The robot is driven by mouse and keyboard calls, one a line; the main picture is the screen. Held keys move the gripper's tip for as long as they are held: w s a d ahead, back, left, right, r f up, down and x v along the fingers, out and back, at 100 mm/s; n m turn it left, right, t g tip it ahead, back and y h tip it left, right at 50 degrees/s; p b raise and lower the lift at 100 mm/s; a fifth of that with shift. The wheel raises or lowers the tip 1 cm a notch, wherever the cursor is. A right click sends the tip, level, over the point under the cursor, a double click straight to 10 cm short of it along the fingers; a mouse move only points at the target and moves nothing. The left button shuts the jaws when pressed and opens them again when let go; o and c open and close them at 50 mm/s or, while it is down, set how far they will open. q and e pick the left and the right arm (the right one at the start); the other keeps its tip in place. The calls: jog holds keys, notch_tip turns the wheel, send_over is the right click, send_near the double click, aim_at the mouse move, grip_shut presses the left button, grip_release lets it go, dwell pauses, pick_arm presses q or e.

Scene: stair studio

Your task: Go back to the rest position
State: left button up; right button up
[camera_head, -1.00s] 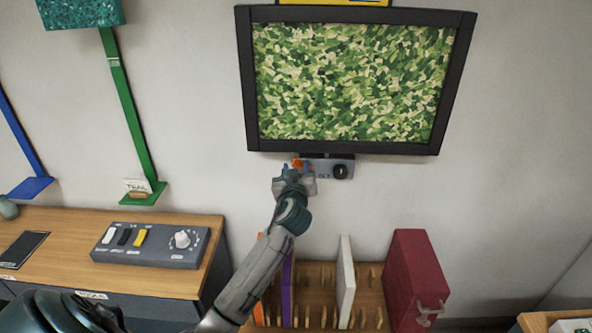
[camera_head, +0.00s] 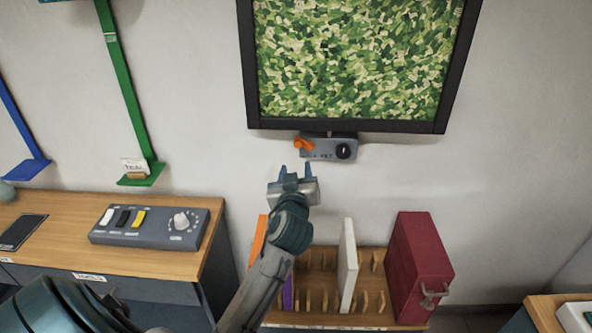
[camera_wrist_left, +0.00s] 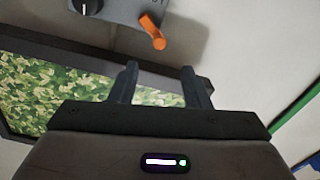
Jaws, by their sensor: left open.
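My left gripper (camera_head: 296,171) is open and empty in the head view. It stands below the small grey control box (camera_head: 329,147) under the wall screen, apart from it. The box has an orange lever (camera_head: 303,143) at its left and a black knob (camera_head: 343,151) at its right. In the left wrist view the gripper's two fingers (camera_wrist_left: 168,84) are spread with nothing between them. The orange lever (camera_wrist_left: 152,32) lies beyond the fingertips there, clear of them. My right gripper is not in view.
A screen (camera_head: 354,60) hangs above. Below my left arm stands a wooden rack (camera_head: 325,318) with upright boards, beside a dark red box (camera_head: 418,265). At left, a desk (camera_head: 150,262) carries a grey switch panel (camera_head: 150,227). The wall right of the gripper is bare.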

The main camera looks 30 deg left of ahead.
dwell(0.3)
pick_arm(q)
jog(key=s+d+f+m+g+h, duration=0.2)
jog(key=s+f+m+g+h, duration=0.15)
jog(key=s+f, duration=0.85)
jog(key=s+d+f+m+g+h, duration=0.35)
jog(key=s+f, duration=0.35)
jog(key=s, duration=0.3)
jog(key=s+d+f+m+g+h, duration=0.2)
jog(key=s+d+f+m+g, duration=0.25)
jog(key=s, duration=0.55)
jog(key=a+f+n+g, duration=0.1)
jog(key=a+f+n, duration=0.15)
jog(key=f, duration=2.75)
jog(key=s+a+f+g, duration=0.1)
jog(key=s+a+f, duration=0.1)
jog(key=s+f, duration=1.6)
notch_tip(320, 180, down, 2)
jog(key=shift+s+f, duration=0.15)
jog(key=shift+s, duration=0.05)
